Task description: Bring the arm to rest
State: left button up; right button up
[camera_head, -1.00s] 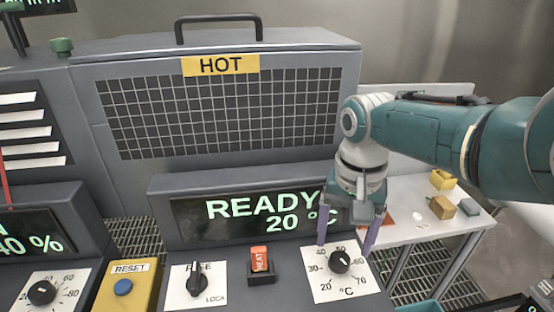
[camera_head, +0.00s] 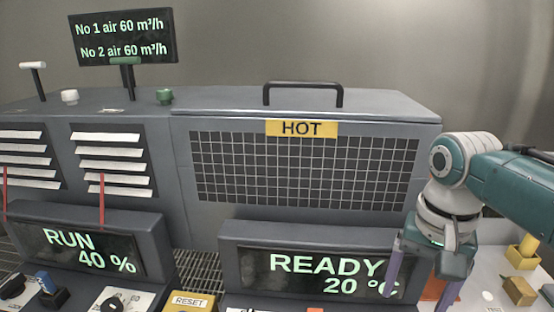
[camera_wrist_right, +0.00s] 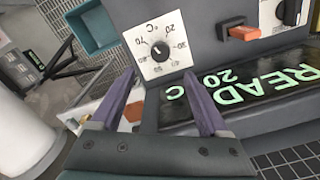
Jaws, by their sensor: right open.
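My right gripper (camera_head: 420,292) is open and empty at the right end of the heater's READY 20 °C display (camera_head: 320,275). In the right wrist view its two purple fingers (camera_wrist_right: 158,78) point toward the white °C dial plate (camera_wrist_right: 157,48) with its black knob. I see no contact between fingers and knob. The arm comes in from the right, bent at a teal and grey joint. The °C dial is out of the head view. My left gripper is not in view.
The grey heater box with a HOT label (camera_head: 302,128) stands behind the panel. A RUN 40 % display (camera_head: 90,250) is at left. An orange switch (camera_wrist_right: 237,31) is beside the dial. A white table with yellow blocks (camera_head: 520,288) is at right. A teal bin (camera_wrist_right: 92,28) shows in the wrist view.

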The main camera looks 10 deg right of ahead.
jog(key=s+a+f+n+t, duration=0.1)
jog(key=s+a+n, duration=0.15)
jog(key=s, duration=0.35)
jog(key=s+a+f+n+t, duration=0.1)
jog(key=s+n, duration=0.2)
jog(key=s, duration=0.2)
jog(key=s+a+r+n+t, duration=0.15)
jog(key=s+r+n, duration=0.25)
jog(key=s+r, duration=0.45)
jog(key=w+a+r+p+v, duration=0.1)
jog(key=w+p+v, duration=0.2)
jog(key=p+v, duration=1.2)
jog(key=shift+p, duration=0.6)
